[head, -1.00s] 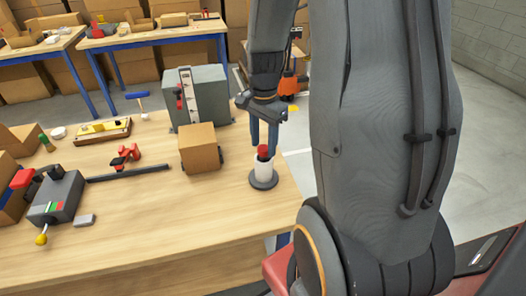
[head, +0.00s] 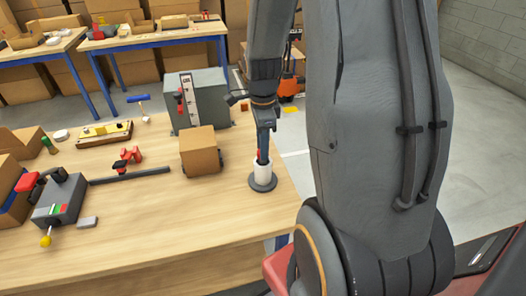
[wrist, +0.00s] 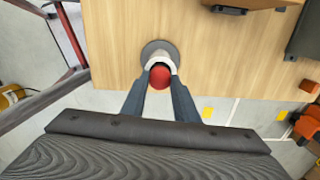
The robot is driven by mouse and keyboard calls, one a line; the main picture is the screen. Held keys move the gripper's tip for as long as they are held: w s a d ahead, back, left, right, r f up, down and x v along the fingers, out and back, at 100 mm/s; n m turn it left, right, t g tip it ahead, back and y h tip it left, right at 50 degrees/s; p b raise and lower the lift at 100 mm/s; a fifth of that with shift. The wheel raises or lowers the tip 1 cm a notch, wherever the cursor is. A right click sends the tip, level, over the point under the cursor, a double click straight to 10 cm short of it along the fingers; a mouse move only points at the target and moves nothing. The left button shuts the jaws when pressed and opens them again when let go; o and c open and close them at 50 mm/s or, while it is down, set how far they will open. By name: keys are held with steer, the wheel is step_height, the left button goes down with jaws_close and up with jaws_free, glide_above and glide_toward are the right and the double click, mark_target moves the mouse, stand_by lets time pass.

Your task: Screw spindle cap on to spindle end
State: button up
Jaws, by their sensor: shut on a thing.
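The spindle is a white upright cylinder (head: 263,173) on a round grey base (head: 263,183) near the right edge of the wooden bench. The red cap (wrist: 160,77) sits at its top, between my fingers. My gripper (wrist: 160,82) is shut on the red cap from above, with one dark finger on each side. In the head view my gripper (head: 263,152) hides most of the cap. The thread and the join between cap and spindle are hidden, so I cannot tell how deep the cap sits.
A cardboard box (head: 200,152) stands left of the spindle, with a grey-green cabinet (head: 196,100) behind it. A red clamp on a dark bar (head: 130,173) and a grey device with a yellow knob (head: 60,198) are further left. The bench front is clear.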

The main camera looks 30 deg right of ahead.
steer(key=m, duration=0.3)
steer(key=m+p, duration=0.1)
steer(key=m, duration=0.2)
steer(key=m+p, duration=0.1)
steer(key=m, duration=0.5)
steer(key=shift+m, duration=0.4)
steer(key=o, duration=1)
steer(key=shift+c, duration=0.2)
